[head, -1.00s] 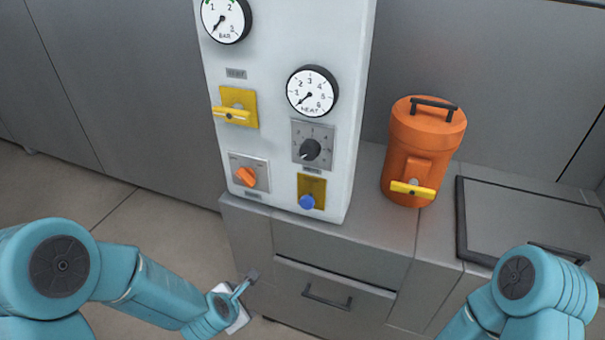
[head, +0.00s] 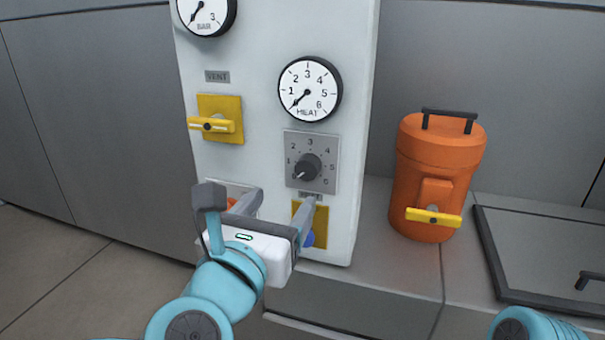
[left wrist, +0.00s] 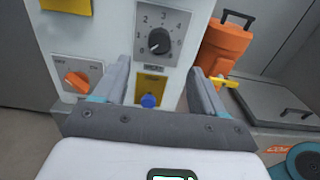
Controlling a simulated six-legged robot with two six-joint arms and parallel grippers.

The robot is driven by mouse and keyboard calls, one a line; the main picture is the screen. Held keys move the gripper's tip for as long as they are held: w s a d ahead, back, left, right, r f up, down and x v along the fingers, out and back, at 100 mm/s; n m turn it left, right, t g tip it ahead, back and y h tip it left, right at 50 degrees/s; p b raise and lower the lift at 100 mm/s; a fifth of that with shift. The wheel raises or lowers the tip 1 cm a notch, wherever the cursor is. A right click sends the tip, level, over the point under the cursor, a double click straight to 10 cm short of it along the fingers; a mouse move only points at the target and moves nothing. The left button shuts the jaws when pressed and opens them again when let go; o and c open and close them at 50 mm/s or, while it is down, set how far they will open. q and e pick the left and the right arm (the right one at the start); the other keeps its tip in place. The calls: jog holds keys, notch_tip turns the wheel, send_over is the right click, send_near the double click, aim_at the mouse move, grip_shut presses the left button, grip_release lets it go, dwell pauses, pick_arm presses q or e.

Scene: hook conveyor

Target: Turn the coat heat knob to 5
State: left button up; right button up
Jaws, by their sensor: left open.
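My left gripper (head: 281,200) is open and empty, in front of the panel and below the knob. In the left wrist view its fingers (left wrist: 160,72) stand apart. My right gripper is out of view.
A yellow plate with a blue button (left wrist: 149,101) sits below the knob. An orange switch (left wrist: 77,80) is to its left. A yellow VENT handle (head: 212,125) is higher up. An orange canister (head: 436,165) with a yellow handle stands right of the panel on the counter.

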aim_at(305, 169)
pick_arm(q)
jog(key=p+x, duration=0.1)
jog(key=x, duration=1)
jog(key=shift+w+f, duration=0.1)
jog(key=shift+w, duration=0.15)
jog(key=c, duration=1.1)
